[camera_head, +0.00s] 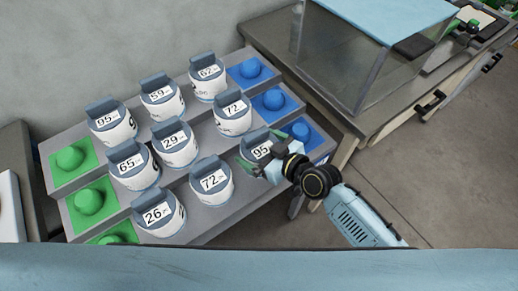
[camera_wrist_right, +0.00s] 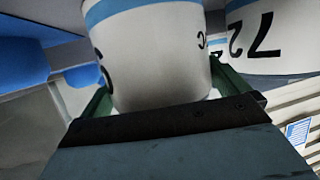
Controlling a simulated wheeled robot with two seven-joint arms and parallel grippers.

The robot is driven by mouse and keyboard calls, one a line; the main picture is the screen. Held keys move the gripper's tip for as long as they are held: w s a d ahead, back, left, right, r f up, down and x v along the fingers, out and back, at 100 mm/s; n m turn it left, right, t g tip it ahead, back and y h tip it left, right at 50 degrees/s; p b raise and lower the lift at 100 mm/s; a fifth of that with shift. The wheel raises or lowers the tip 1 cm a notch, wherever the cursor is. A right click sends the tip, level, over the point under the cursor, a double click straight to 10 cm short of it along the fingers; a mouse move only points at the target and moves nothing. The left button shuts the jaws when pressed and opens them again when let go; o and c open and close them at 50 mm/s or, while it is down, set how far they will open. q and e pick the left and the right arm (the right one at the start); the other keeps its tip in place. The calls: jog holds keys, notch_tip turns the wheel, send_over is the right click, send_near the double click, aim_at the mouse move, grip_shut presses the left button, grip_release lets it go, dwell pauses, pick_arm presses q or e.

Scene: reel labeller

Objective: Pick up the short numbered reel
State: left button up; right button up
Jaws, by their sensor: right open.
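Numbered white reels with grey-blue tops stand in three rows on a stepped grey rack (camera_head: 222,211). The front row holds reel 26 (camera_head: 158,216), reel 72 (camera_head: 211,182) and, at its right end, reel 95 (camera_head: 258,143). My right gripper (camera_head: 272,148) is at this right-end reel 95, its green fingers on either side of it. In the right wrist view the white reel body (camera_wrist_right: 155,60) stands between the open fingers; contact cannot be told. Which reel is short is not clear. My left gripper is not in view.
Behind stand reels 65 (camera_head: 131,166), 29 (camera_head: 174,145) and 72 (camera_head: 232,117), with another row at the back. Green knobs (camera_head: 89,201) line the rack's left, blue knobs (camera_head: 273,100) its right. Reel 72 (camera_wrist_right: 262,40) is close beside the gripper. A glass-sided case (camera_head: 335,55) stands right.

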jog(key=shift+w, duration=0.1)
jog(key=c, duration=0.8)
jog(key=shift+o, duration=0.2)
